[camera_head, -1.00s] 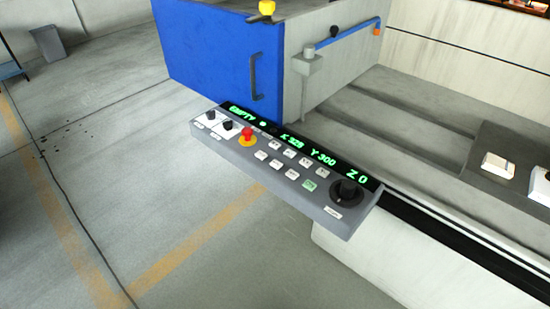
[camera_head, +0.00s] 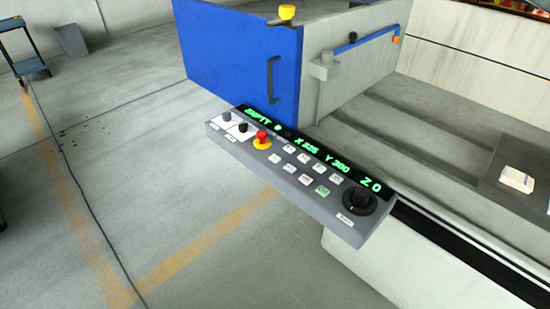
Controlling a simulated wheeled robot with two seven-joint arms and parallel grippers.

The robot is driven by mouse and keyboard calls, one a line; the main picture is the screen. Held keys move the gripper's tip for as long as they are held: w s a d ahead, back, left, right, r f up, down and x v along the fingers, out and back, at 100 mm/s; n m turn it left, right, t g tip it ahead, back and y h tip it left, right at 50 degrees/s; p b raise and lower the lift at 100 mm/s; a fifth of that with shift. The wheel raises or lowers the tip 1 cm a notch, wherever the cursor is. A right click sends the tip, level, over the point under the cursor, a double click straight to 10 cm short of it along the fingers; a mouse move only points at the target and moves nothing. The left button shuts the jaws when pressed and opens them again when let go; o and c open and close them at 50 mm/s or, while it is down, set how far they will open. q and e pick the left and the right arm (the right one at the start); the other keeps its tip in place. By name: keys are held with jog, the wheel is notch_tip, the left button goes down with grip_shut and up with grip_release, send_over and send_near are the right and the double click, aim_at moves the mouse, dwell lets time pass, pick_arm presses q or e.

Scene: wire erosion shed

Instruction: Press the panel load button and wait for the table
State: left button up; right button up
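The grey control panel (camera_head: 290,175) juts out from the machine near the middle of the view. Its black display strip (camera_head: 318,147) shows green text reading EMPTY, X, Y 300 and Z 0; the X digits are hard to read. Below it are several small white buttons (camera_head: 304,158) and one green-tinted button (camera_head: 322,190), with labels too small to read. A red stop button (camera_head: 262,138) on a yellow ring is at the left, and a black dial (camera_head: 359,201) at the right. The machine table (camera_head: 480,184) is partly visible at the right. Neither of my grippers is in view.
The blue door (camera_head: 235,62) with a dark handle (camera_head: 271,80) stands behind the panel. A white block (camera_head: 516,180) sits at the right edge. A blue cart (camera_head: 28,67) and a grey bin (camera_head: 66,38) are far left. The floor in front of the panel is clear.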

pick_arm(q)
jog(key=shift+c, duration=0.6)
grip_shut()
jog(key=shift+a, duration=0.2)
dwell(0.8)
